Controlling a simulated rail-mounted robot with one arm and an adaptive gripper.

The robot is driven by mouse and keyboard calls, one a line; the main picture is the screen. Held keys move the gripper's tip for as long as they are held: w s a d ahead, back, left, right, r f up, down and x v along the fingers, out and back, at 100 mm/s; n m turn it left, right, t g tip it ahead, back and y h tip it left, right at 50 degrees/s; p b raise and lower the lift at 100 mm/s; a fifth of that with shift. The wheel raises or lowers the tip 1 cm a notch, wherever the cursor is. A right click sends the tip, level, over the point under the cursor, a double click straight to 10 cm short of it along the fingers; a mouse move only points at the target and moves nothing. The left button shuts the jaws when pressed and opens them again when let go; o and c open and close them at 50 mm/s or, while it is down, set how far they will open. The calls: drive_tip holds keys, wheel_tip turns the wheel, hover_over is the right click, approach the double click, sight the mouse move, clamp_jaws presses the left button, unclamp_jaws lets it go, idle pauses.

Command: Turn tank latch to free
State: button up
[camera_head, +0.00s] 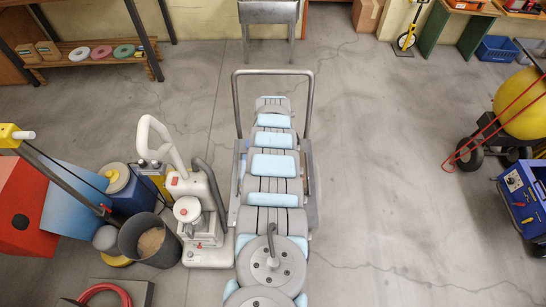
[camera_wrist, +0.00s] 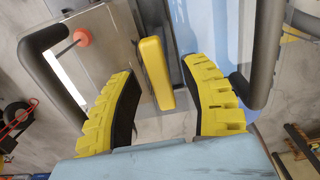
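A yellow bar-shaped lever (camera_wrist: 156,72), which looks like the tank latch, stands on a grey metal body (camera_wrist: 115,40) in the wrist view. My gripper (camera_wrist: 160,68) is open, with one yellow ribbed finger on each side of the lever. A gap shows between the lever and each finger; I see no contact. The lever's foot and pivot are not clear.
Grey tubes (camera_wrist: 48,65) flank my gripper in the wrist view, near both fingers. An orange knob (camera_wrist: 83,37) sits left of the lever. In the head view a white floor machine (camera_head: 205,215) and a dark bucket (camera_head: 135,238) stand left.

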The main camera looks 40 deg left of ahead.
drive_tip(key=shift+r, duration=0.1)
drive_tip(key=shift+w+r, duration=0.1)
drive_tip(key=shift+r, duration=0.85)
drive_tip(key=shift+d+r, duration=0.1)
drive_tip(key=shift+r, duration=1.45)
wheel_tip(320, 180, up, 7)
drive_tip(key=shift+f, duration=0.1)
